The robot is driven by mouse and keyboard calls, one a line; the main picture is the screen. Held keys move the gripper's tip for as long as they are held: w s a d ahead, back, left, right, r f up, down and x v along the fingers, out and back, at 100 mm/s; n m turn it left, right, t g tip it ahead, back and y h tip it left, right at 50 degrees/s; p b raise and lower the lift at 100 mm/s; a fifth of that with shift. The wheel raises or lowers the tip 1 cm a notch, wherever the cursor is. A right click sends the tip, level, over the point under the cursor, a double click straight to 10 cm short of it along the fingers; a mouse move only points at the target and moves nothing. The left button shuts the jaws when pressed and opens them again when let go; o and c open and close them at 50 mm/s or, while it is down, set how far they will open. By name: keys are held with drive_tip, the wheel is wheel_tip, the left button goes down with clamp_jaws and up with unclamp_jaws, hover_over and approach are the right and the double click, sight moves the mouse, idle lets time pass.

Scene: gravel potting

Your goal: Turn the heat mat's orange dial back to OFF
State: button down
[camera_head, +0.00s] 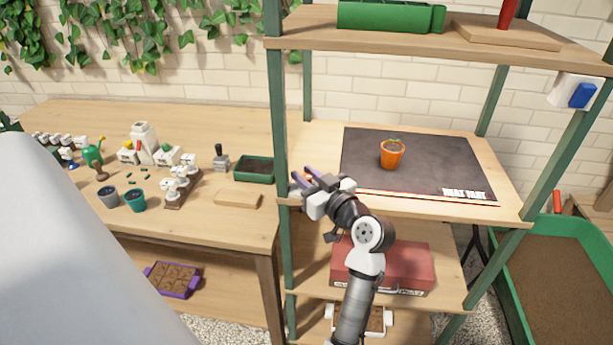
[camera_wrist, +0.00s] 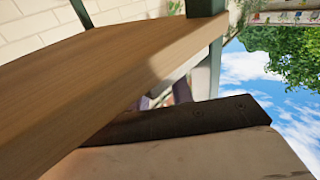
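The heat mat (camera_head: 365,150) is a flat dark mat on the middle shelf. Its front edge carries a red-and-blue strip (camera_head: 400,193) and a white label with lettering. My gripper (camera_head: 309,179) is at the front left corner of that shelf, its two dark fingers apart and pointing left. A small orange-red spot shows between them in the head view; I take it for the dial, but its setting is hidden. In the wrist view, the fingers (camera_wrist: 164,97) show only partly behind a dark bar, with a reddish bit near them. Contact with the dial cannot be told.
An orange pot (camera_head: 392,156) with a seedling stands on the mat. The green shelf post (camera_head: 278,120) rises close beside my gripper. A wooden shelf edge (camera_wrist: 120,90) fills much of the wrist view. A red case (camera_head: 385,265) lies on the shelf below.

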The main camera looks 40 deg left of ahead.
drive_tip(key=shift+m+t, duration=0.3)
drive_tip(key=m+t+h, duration=0.2)
drive_tip(key=t, duration=0.1)
drive_tip(key=m+t+h+p, duration=0.1)
drive_tip(key=m+t+h, duration=0.1)
drive_tip(key=m+t, duration=0.1)
drive_tip(key=shift+s+r+t, duration=0.1)
drive_tip(key=shift+t, duration=0.4)
drive_tip(key=m+t+h, duration=0.2)
drive_tip(key=h, duration=0.1)
drive_tip(key=shift+m+t+b, duration=0.3)
drive_tip(key=shift+m+t, duration=0.1)
drive_tip(key=shift+m+t+h+b, duration=0.8)
drive_tip(key=shift+m+h+b, duration=0.15)
drive_tip(key=shift+h, duration=0.45)
drive_tip(key=c, duration=1.5)
unclamp_jaws()
drive_tip(key=shift+c, duration=0.2)
drive_tip(key=shift+p, duration=0.4)
